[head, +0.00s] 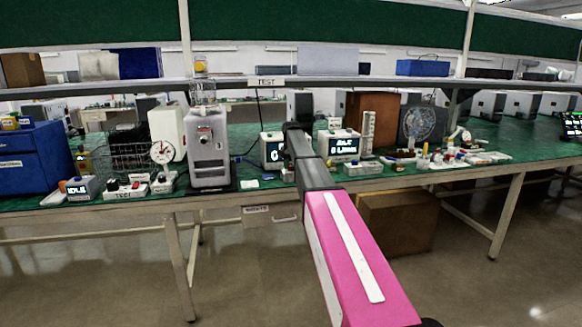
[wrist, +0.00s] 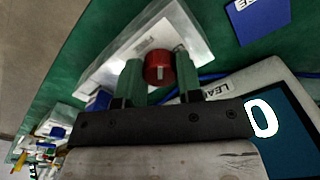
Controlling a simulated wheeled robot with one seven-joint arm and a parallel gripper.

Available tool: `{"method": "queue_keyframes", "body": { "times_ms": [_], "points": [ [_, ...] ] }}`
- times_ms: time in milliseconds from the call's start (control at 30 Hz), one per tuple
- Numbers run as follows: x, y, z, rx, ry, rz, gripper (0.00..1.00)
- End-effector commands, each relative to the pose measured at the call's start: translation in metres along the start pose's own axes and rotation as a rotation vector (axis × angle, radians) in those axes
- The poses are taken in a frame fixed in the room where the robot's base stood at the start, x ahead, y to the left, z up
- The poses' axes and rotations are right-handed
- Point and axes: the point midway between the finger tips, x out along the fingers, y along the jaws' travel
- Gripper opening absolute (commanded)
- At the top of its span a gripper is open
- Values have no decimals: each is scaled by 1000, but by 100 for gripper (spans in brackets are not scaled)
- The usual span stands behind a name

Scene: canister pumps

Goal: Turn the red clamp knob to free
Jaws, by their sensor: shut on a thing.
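The red clamp knob (wrist: 159,67) shows in the wrist view on a pale, shiny plate (wrist: 198,45). A light mark runs up and down on the knob's face. My gripper (wrist: 159,61) has one green finger on each side of the knob and is shut on it. In the head view my pink and grey arm reaches over the bench, and its dark end hides the gripper and the knob.
A unit marked LEAK (wrist: 235,95) with a lit display lies close to my gripper's right in the wrist view. A blue labelled piece (wrist: 262,20) lies beyond it. A grey pump (head: 208,150) stands left of my arm on the green bench; other devices crowd both sides.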

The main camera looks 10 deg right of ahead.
Motion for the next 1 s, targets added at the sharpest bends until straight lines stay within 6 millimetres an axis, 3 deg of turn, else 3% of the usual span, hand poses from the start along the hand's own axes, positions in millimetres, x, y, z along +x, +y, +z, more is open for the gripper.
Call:
{"method": "queue_keyframes", "body": {
  "times_ms": [600, 1000],
  "points": [
    [-1, 0, 0, -542, 0, -1, 10],
    [-1, 0, 0, -712, 0, 0, 10]
  ]
}}
